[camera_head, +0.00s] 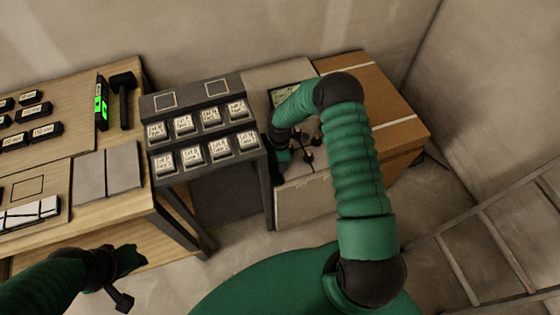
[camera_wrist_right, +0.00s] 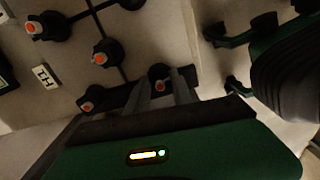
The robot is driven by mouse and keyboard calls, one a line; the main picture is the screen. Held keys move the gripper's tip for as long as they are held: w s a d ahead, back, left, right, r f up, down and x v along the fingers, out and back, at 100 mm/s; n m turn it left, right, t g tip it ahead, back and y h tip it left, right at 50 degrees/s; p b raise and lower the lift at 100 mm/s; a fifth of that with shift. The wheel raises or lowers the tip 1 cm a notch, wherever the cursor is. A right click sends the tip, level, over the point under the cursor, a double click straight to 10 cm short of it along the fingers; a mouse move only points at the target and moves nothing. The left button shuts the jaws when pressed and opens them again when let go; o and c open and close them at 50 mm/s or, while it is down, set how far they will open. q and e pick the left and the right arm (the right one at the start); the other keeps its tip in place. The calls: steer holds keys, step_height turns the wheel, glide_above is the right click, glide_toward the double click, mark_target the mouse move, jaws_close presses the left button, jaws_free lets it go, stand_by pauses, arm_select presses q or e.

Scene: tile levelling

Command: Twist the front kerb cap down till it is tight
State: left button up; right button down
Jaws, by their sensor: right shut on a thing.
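My right gripper (camera_head: 283,157) reaches down over the pale tiled panel (camera_head: 305,200) from the right. In the right wrist view its two grey fingers (camera_wrist_right: 168,92) are shut on a dark kerb cap with an orange centre (camera_wrist_right: 160,85), by a dark strip. The cap's lower part is hidden, so I cannot tell how tight it sits. Other caps with orange centres stand apart on the panel (camera_wrist_right: 100,58), with dark joint lines between them. My left gripper (camera_head: 128,262) hangs at the lower left, away from the panel; its fingers are not clear.
A dark rack (camera_head: 205,128) with labelled pale packs stands left of the panel. A wooden bench (camera_head: 140,200) farther left holds a mallet (camera_head: 123,90) and a green-lit level (camera_head: 101,103). A cardboard box (camera_head: 385,95) is at right, and a ladder (camera_head: 495,235) at lower right.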

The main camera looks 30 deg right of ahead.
steer(key=m, duration=0.6)
steer(key=shift+w+r+p, duration=0.1)
steer(key=shift+w+p, duration=0.05)
steer(key=shift+p, duration=0.15)
steer(key=m, duration=0.6)
steer(key=shift+m, duration=0.4)
steer(key=shift+w, duration=0.1)
steer(key=c, duration=1.1)
jaws_free()
